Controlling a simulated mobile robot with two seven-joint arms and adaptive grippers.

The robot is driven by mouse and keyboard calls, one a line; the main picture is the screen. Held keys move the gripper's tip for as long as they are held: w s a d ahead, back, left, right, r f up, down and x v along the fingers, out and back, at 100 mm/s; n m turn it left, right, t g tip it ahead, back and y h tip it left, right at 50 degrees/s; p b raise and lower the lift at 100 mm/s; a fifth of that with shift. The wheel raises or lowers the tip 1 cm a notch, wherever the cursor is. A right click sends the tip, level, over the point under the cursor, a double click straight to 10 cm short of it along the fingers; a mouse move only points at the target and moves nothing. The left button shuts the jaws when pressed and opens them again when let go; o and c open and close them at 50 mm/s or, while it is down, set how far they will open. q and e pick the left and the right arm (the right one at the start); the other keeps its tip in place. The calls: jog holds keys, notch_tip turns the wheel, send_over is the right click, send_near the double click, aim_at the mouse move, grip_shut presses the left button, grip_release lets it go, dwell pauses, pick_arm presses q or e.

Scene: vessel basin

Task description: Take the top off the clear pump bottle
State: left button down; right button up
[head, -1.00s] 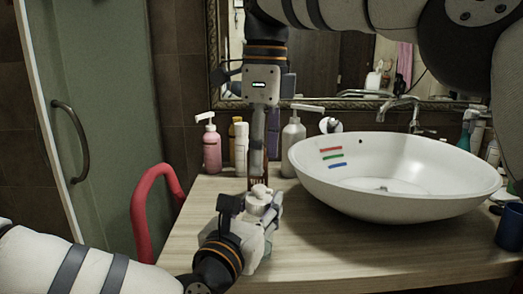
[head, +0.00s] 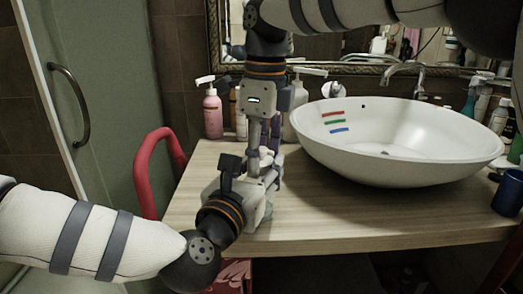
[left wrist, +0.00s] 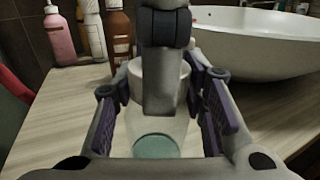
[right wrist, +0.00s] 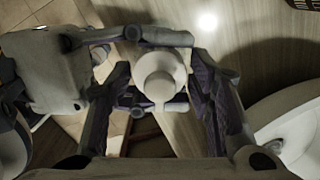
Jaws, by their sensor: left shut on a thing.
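The clear pump bottle (left wrist: 155,146) has greenish liquid at its bottom. It stands upright between the fingers of my left gripper (left wrist: 160,118), which is shut on its body. Its white pump top (right wrist: 158,78) shows from above in the right wrist view, and partly in the head view (head: 265,156). My right gripper (right wrist: 160,92) points down over the bottle from above. Its fingers are open on either side of the top, with gaps visible. One right finger hides part of the bottle in the left wrist view.
A white basin (head: 400,150) stands to the right on the wooden counter (head: 350,222). A pink pump bottle (head: 212,113) and other bottles stand behind my right gripper. A blue cup (head: 508,193) is at far right. The counter's front middle is clear.

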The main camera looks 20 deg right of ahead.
pick_arm(q)
jog(key=shift+f, duration=0.35)
pick_arm(e)
jog(key=shift+f, duration=0.1)
jog(key=c, duration=0.7)
jog(key=o, duration=1.3)
jog(key=shift+c, duration=0.2)
